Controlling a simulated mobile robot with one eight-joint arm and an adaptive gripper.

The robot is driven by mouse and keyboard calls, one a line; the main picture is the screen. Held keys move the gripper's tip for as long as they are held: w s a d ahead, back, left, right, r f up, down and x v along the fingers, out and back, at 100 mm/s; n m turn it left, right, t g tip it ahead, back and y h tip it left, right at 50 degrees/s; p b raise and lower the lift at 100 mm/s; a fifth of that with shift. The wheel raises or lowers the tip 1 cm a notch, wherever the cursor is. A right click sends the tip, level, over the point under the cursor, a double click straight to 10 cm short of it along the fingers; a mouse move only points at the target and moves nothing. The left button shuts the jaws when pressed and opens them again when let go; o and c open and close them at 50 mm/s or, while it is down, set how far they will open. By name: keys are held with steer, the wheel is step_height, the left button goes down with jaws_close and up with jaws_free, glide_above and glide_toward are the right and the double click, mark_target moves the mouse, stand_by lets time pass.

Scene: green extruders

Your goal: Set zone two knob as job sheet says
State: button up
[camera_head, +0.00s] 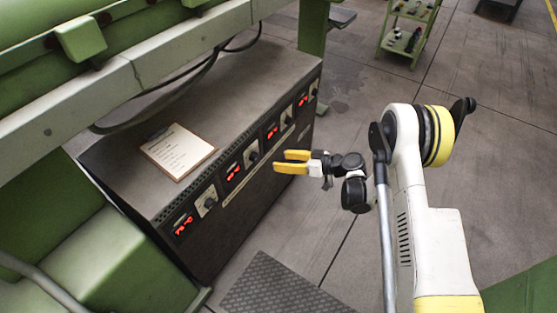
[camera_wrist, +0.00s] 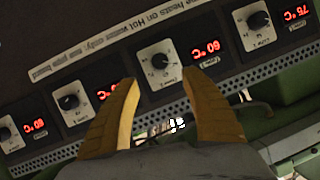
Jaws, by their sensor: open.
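The control cabinet (camera_head: 250,80) has a row of dark knobs on white plates, each beside a red display. The second knob from the left (camera_head: 251,155), apparently zone two, is in front of my gripper (camera_head: 278,162). In the wrist view the panel is upside down. There this knob (camera_wrist: 160,62) shows beyond and between the open yellow fingertips of my gripper (camera_wrist: 163,82), not gripped. Its display (camera_wrist: 207,48) seems to read 60 °C. The job sheet (camera_head: 175,150) lies on the cabinet top; its writing is too small to read.
The rightmost knob in the wrist view (camera_wrist: 260,19) sits by a 75 °C display. Another knob (camera_wrist: 68,102) is on the other side. A green machine (camera_head: 75,40) overhangs the cabinet. A dark floor mat (camera_head: 275,287) lies in front, and a green cart (camera_head: 408,35) stands behind.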

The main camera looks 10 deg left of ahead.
mark_target(257, 158)
steer(key=a+r+n+h+p, duration=0.2)
steer(key=a+r+h+p, duration=0.1)
steer(key=a+h+p, duration=0.15)
steer(key=shift+h, duration=0.35)
steer(key=b+x, duration=0.4)
steer(key=x, duration=0.6)
steer(key=shift+d, duration=0.1)
steer(key=c, duration=1.2)
